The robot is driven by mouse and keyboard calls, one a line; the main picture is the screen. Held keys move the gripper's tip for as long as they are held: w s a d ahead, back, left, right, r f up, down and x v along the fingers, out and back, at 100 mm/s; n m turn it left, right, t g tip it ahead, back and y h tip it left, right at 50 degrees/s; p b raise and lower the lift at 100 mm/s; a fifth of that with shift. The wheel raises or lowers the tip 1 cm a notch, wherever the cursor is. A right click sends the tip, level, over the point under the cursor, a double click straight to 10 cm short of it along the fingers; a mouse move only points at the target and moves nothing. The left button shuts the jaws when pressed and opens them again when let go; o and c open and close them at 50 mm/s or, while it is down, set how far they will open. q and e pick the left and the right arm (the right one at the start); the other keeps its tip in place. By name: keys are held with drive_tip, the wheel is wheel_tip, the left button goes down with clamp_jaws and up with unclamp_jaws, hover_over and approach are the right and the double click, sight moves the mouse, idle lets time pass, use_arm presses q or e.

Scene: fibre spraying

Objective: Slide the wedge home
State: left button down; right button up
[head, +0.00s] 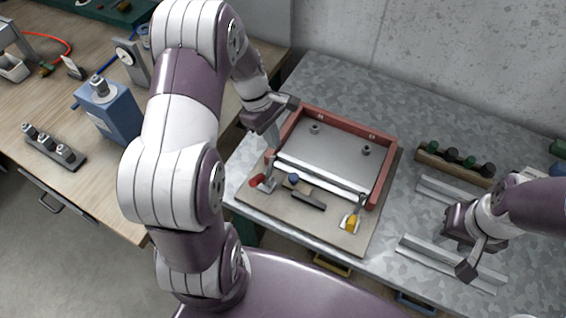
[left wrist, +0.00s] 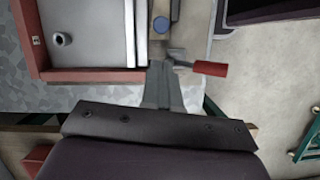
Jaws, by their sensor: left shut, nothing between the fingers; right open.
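The fixture is a red frame (head: 385,178) around a grey plate (head: 335,150), on a board (head: 345,238). A pale bar (head: 322,178) lies along the plate's near edge. A small piece with a blue knob (head: 293,179) sits at that bar, left of centre; a dark bar (head: 308,198) lies in front. I cannot tell which is the wedge. The knob also shows in the left wrist view (left wrist: 160,24). My left gripper (head: 273,142) is shut and empty, fingertips near the frame's left front corner, beside the red-handled clamp (head: 262,181). My right gripper (head: 469,258) is open over the metal table.
A yellow-handled clamp (head: 352,221) stands at the board's right front. Angle strips (head: 450,262) lie under and around my right gripper. A wooden rack (head: 455,163) with several dark knobs stands behind it. A blue box (head: 109,112) stands on the wooden bench at left.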

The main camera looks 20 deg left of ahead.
use_arm(q)
drive_tip(key=shift+w+f, duration=0.1)
drive_tip(key=shift+f, duration=0.2)
drive_tip(key=p, duration=0.2)
approach(301, 185)
drive_tip(key=a+f, duration=0.2)
drive_tip(key=f, duration=0.1)
drive_tip(key=shift+a+f, duration=0.1)
drive_tip(key=shift+a, duration=0.1)
drive_tip(key=shift+d, duration=0.1)
drive_tip(key=d, duration=0.5)
drive_tip(key=shift+s+d, duration=0.25)
drive_tip(key=shift+s, duration=0.05)
